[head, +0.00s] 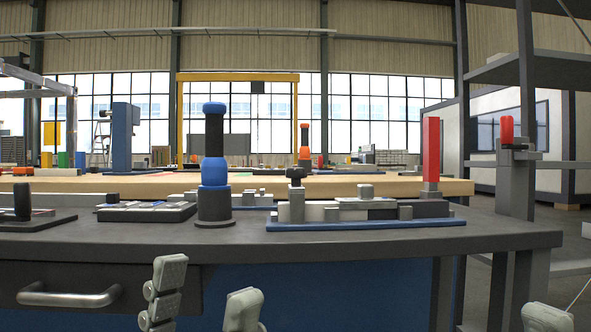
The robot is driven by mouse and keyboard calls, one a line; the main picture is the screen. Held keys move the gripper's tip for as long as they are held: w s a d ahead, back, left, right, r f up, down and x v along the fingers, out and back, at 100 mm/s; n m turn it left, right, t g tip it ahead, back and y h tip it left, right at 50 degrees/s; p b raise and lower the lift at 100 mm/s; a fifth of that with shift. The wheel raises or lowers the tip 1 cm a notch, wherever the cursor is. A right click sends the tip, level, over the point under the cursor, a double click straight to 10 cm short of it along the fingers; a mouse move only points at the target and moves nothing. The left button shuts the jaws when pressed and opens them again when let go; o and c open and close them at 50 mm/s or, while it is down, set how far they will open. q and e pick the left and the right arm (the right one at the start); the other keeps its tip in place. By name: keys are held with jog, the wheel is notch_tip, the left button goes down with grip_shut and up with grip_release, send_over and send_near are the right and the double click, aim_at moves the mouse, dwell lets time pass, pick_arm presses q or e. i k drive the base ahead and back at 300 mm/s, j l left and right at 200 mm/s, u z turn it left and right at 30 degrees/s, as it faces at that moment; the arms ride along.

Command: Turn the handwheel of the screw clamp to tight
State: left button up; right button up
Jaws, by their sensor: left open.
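A blue base plate (370,225) with grey blocks lies on the dark workbench, right of centre. A black knob on a short stem (296,174) stands at its left end; it may be the clamp's handwheel, but I cannot tell for sure or read its setting. My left gripper (204,298) is open and empty, low in front of the bench and below its top edge, left of the knob and apart from it. Only a fingertip part of my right gripper (547,318) shows at the bottom right edge; its jaw state is hidden.
A black and blue upright tool (214,170) stands left of the blue plate. A red upright block (431,150) stands at the plate's right end. The bench (150,237) has a drawer handle (69,297) at the front left. Its front strip of top is clear.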

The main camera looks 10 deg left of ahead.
aim_at(296, 175)
jog(key=k+l, duration=0.1)
jog(key=l, duration=0.85)
jog(key=k+l, duration=0.15)
jog(key=l, duration=0.8)
jog(key=k+l+u, duration=0.1)
jog(key=l, duration=0.35)
